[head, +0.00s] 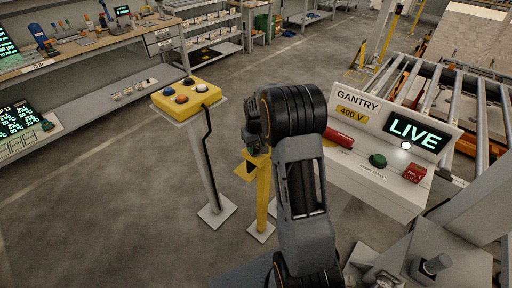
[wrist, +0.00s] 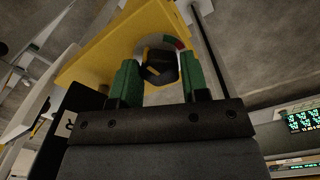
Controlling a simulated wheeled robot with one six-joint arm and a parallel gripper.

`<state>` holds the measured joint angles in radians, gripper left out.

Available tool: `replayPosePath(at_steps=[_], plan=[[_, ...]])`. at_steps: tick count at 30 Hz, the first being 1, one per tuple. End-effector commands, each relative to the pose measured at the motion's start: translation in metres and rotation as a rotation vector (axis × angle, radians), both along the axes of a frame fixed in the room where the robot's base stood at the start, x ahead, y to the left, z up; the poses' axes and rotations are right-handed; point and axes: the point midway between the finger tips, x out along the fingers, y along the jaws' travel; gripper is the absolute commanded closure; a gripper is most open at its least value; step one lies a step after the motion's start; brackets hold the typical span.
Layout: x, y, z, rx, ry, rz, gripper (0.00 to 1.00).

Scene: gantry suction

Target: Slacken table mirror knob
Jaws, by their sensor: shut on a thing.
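A dark knob (wrist: 160,66) with a yellow mark on its face sits on a yellow plate (wrist: 95,48) in the wrist view. A pale round dial with red and green on its rim shows behind the knob. My gripper (wrist: 160,78) has its green fingers on either side of the knob and is shut on it. In the head view, my gripper (head: 254,138) is at the top of a yellow post (head: 263,195). My arm hides the knob there. I cannot make out a mirror.
A yellow button box (head: 188,98) on a grey stand is left of my arm. A gantry panel (head: 370,170) reading "LIVE", with a green button (head: 377,160), stands close on the right before a roller conveyor (head: 482,110). Shelves (head: 125,80) line the left. Open floor (head: 110,200) lies front left.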

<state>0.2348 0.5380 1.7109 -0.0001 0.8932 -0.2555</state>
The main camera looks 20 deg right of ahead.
Motion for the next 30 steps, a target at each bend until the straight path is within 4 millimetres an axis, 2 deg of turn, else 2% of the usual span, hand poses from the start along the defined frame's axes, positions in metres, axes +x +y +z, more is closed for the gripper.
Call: replayPosePath(at_steps=[9, 23, 24, 30], plan=[[0.0004, -0.0003, 0.0007, 0.0, -0.002, 0.088, 0.82], [0.0006, -0.0004, 0.001, 0.0, -0.002, 0.098, 0.82], [0.0006, -0.0004, 0.001, 0.0, -0.002, 0.098, 0.54], [0.0003, -0.0004, 0.0006, 0.0, -0.001, 0.098, 0.35]])
